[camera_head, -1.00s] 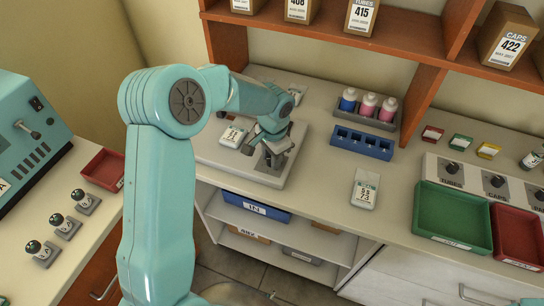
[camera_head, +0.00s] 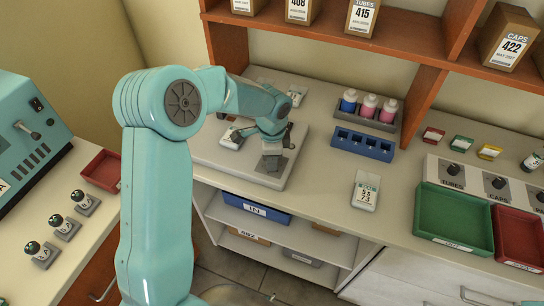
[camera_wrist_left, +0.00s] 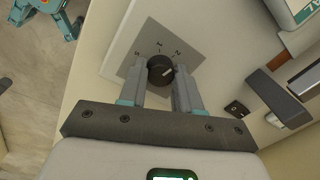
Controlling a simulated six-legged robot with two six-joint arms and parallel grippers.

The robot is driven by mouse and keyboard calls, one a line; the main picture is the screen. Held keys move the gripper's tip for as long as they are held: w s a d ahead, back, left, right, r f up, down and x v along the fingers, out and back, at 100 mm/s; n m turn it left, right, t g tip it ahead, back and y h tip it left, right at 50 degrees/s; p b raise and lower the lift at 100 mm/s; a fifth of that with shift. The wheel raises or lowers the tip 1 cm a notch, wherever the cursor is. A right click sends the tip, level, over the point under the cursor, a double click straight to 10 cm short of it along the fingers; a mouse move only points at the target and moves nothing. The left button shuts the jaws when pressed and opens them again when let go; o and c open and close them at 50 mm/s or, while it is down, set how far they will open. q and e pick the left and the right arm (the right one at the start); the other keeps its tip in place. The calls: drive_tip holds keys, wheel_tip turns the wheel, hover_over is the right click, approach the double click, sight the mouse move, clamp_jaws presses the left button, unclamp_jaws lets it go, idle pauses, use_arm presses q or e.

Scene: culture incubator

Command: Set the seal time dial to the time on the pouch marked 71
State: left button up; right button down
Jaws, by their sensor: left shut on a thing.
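My left gripper (camera_head: 272,140) is over the grey dial plate (camera_head: 272,164) at the front right of the pale sealer base (camera_head: 225,158). In the left wrist view its two fingers are shut on the round black seal time dial (camera_wrist_left: 160,70), one on each side. A pale line on the dial points to the upper right, and several scale marks show on the plate (camera_wrist_left: 150,43). A white pouch (camera_head: 231,138) lies on the base and another (camera_head: 296,96) behind it; their numbers are unreadable. The pouch on the counter (camera_head: 366,190) reads 55 and 73. My right gripper is out of view.
A blue rack (camera_head: 362,144) and a grey bottle holder (camera_head: 382,122) stand right of the sealer. A green tray (camera_head: 452,218) and a red tray (camera_head: 517,235) are farther right. The counter around the 73 pouch is clear.

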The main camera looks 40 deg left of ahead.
use_arm(q)
drive_tip(key=shift+a+r, duration=0.1)
idle(0.3)
drive_tip(key=o, duration=1.1)
drive_tip(key=shift+c, duration=0.2)
drive_tip(key=shift+r, duration=0.4)
wheel_tip(320, 180, up, 16)
drive_tip(key=shift+s+d+f+b, duration=0.25)
drive_tip(key=shift+s+b, duration=0.15)
